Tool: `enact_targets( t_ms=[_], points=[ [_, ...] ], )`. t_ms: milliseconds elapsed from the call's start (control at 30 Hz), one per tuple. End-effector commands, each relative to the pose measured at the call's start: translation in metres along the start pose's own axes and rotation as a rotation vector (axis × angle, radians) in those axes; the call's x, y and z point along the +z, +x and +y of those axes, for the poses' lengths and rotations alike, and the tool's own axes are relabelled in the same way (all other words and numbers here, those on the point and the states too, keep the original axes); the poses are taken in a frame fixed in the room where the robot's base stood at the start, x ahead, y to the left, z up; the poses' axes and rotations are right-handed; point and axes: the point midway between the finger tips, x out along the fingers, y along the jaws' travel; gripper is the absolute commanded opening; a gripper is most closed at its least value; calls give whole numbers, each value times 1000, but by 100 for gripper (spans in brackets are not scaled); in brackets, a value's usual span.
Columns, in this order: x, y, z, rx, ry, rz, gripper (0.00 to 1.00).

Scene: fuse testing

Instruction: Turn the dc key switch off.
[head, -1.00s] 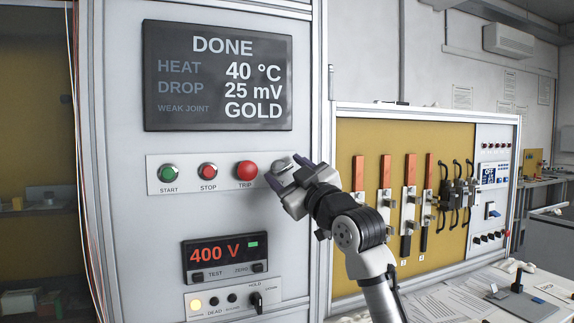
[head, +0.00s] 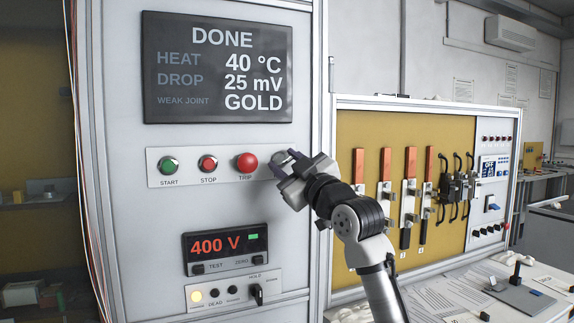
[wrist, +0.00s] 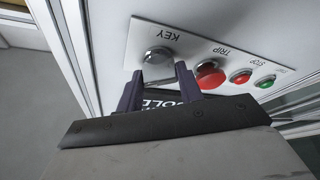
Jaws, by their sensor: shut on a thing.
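The dc key switch is a round silver knob (wrist: 158,56) under the label KEY, at the end of the button strip in the wrist view. In the head view my gripper (head: 286,163) is at the right end of that strip and largely hides the switch. In the wrist view the fingers of my gripper (wrist: 158,76) reach up to the knob, one on each side. My gripper is shut on the key switch. The key's turn angle cannot be made out.
The red TRIP button (head: 247,163) is close to the left of my gripper. The STOP (head: 208,163) and START (head: 168,165) buttons are farther left. The screen (head: 217,68) above reads DONE, and a display (head: 225,247) below reads 400 V.

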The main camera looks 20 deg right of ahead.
Motion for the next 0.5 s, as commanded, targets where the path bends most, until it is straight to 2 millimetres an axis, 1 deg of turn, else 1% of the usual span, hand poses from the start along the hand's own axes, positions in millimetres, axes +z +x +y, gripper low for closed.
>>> enact_targets(
  t_ms=[267, 500],
  points=[
    [1, 0, 0, -64, -148, 0, 14],
    [-1, 0, 1, -150, -352, 1, 14]
  ],
)
